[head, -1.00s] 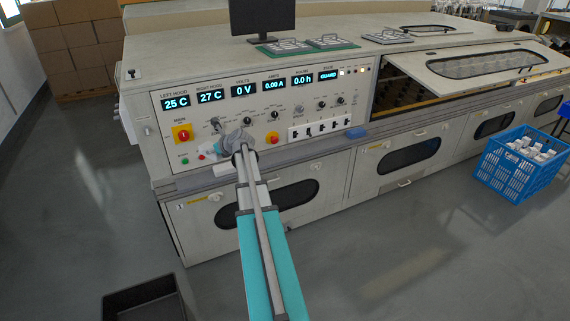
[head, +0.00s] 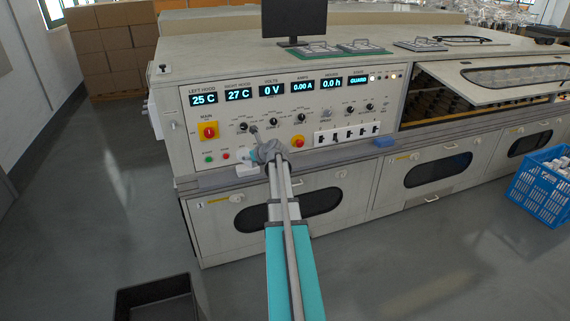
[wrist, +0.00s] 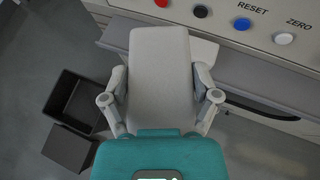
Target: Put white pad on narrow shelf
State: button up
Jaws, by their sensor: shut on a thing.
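The white pad (wrist: 160,70), a pale grey-white rounded block in this light, stands between the two fingers of my gripper (wrist: 161,98) in the wrist view. Both fingers press its sides, and its far end reaches past them toward the console. The narrow shelf (head: 340,156) is the grey ledge along the machine's front, under the control panel; it also shows in the wrist view (wrist: 262,88). I cannot tell whether the pad touches the ledge.
A pale flat piece (wrist: 205,50) shows behind the pad. The control panel (head: 285,110) with knobs and buttons rises above the ledge. A blue block (head: 384,142) lies on the ledge to the right. A black bin (head: 158,300) and a blue crate (head: 540,190) stand on the floor.

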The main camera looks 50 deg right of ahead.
jog(key=shift+w, duration=0.1)
jog(key=w+f+b, duration=0.3)
jog(key=w, duration=0.1)
jog(key=w+a+f+b, duration=0.1)
jog(key=w+f+b, duration=0.2)
jog(key=w, duration=0.1)
jog(key=w+a+f+b, duration=0.1)
jog(key=w+f+b, duration=0.2)
jog(key=w, duration=0.1)
jog(key=shift+w+a, duration=0.2)
jog(key=shift+w, duration=0.2)
jog(key=shift+f, duration=0.15)
jog(key=shift+w+f+b, duration=0.4)
jog(key=shift+f+b, duration=0.1)
jog(key=shift+b, duration=0.15)
jog(key=shift+f+b, duration=1.4)
jog(key=shift+f+b, duration=0.55)
jog(key=o, duration=0.9)
